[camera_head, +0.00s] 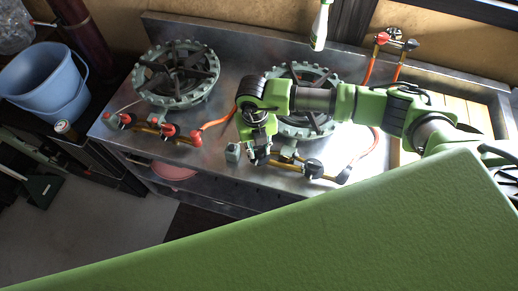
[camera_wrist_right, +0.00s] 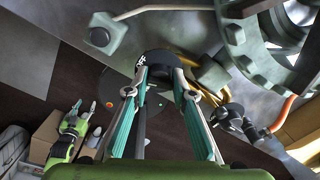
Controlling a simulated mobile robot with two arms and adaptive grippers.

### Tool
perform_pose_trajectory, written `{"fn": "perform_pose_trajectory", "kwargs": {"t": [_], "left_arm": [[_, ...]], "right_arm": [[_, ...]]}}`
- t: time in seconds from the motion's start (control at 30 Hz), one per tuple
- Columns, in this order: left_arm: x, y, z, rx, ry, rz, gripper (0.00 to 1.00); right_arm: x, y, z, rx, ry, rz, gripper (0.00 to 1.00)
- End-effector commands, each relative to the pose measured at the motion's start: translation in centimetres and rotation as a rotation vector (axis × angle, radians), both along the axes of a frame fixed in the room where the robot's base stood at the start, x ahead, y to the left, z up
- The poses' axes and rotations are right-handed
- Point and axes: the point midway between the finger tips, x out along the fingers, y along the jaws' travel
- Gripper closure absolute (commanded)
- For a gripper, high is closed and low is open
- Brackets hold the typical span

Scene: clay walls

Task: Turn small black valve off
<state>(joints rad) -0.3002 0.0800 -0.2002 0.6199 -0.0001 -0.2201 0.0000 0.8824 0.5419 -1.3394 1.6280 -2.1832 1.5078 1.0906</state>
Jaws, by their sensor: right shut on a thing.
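A small black valve knob (camera_wrist_right: 156,62) sits at the front of the right burner (camera_head: 302,118). My right gripper (camera_wrist_right: 161,78) is shut on this knob, with a finger on each side of it; the fingers cover part of it. In the head view my right gripper (camera_head: 259,156) reaches down to the left end of that burner's brass pipe, and the knob is mostly hidden. My left gripper (camera_wrist_right: 83,108) shows small in the right wrist view, away from the stove, with its fingers apart and nothing visible between them.
Another black valve (camera_head: 313,168) is on the same pipe to the right, with an orange hose. A grey knob (camera_head: 233,152) is just left of my right gripper. The left burner (camera_head: 177,75) has red valves (camera_head: 168,130). A white-green bottle (camera_head: 320,25) is behind.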

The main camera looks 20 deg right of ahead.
Motion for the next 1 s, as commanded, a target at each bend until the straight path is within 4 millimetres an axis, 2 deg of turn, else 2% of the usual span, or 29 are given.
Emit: {"fn": "perform_pose_trajectory", "kwargs": {"t": [0.2,0.5,1.0], "left_arm": [[0.05,0.00,-0.69,0.000,-0.001,0.001,0.56],[0.08,0.00,-1.04,0.000,-0.001,0.001,0.56],[0.10,-0.01,-1.12,0.000,-0.001,0.001,0.56]], "right_arm": [[0.04,0.15,-0.08,0.004,-0.001,-0.163,0.98],[0.13,0.13,0.04,0.005,-0.002,-0.319,0.98],[0.15,0.11,0.12,0.004,-0.003,-0.375,0.98]]}}
